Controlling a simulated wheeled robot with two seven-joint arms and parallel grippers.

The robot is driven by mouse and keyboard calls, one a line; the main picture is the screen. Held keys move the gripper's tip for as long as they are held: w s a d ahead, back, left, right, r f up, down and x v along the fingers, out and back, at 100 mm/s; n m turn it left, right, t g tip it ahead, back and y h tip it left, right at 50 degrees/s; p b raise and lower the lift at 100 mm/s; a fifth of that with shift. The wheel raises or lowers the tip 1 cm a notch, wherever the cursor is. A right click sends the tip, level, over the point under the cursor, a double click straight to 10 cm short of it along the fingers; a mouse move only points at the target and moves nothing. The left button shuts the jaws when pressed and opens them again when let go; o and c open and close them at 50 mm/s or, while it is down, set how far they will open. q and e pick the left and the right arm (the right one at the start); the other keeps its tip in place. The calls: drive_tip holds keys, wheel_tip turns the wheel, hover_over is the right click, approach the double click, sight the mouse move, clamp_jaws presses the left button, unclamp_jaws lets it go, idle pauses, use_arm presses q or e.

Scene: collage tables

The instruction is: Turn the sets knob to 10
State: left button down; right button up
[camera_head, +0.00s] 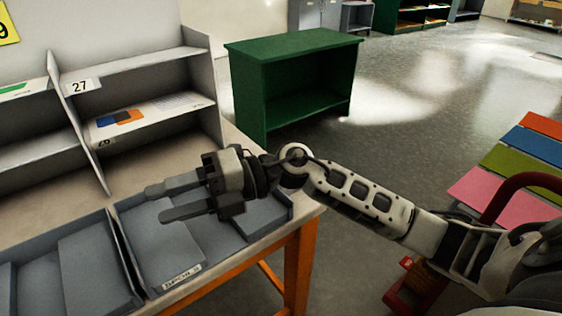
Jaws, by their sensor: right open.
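No knob shows in this view. My right gripper (157,203) reaches in from the right and points left, with its two fingers apart and nothing between them. It is above a grey tray (125,250) at the near right corner of the table (312,213). My left gripper is not in view.
A grey shelf unit (190,65) with a "27" label stands at the table's back. A green open cabinet (290,45) stands on the floor behind. Coloured panels (520,155) are at the right. A red object (405,290) is on the floor.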

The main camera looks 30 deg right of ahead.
drive_tip(key=w+d+r+t+h+b, duration=0.15)
drive_tip(key=w+d+h, duration=0.25)
drive_tip(key=d+h, duration=0.75)
drive_tip(key=w+d+r+h+b, duration=0.1)
drive_tip(key=w+d+r+h, duration=0.35)
drive_tip(key=d, duration=1.25)
drive_tip(key=shift+n+h, duration=0.4)
drive_tip(key=shift+h, duration=0.1)
drive_tip(key=x, duration=0.5)
drive_tip(key=s+x, duration=0.1)
drive_tip(key=x, duration=0.5)
drive_tip(key=s+x, duration=0.1)
drive_tip(key=x, duration=0.5)
drive_tip(key=shift+w+a+f, duration=0.1)
drive_tip(key=shift+a+f, duration=0.05)
drive_tip(key=shift+f, duration=0.5)
drive_tip(key=c, duration=1)
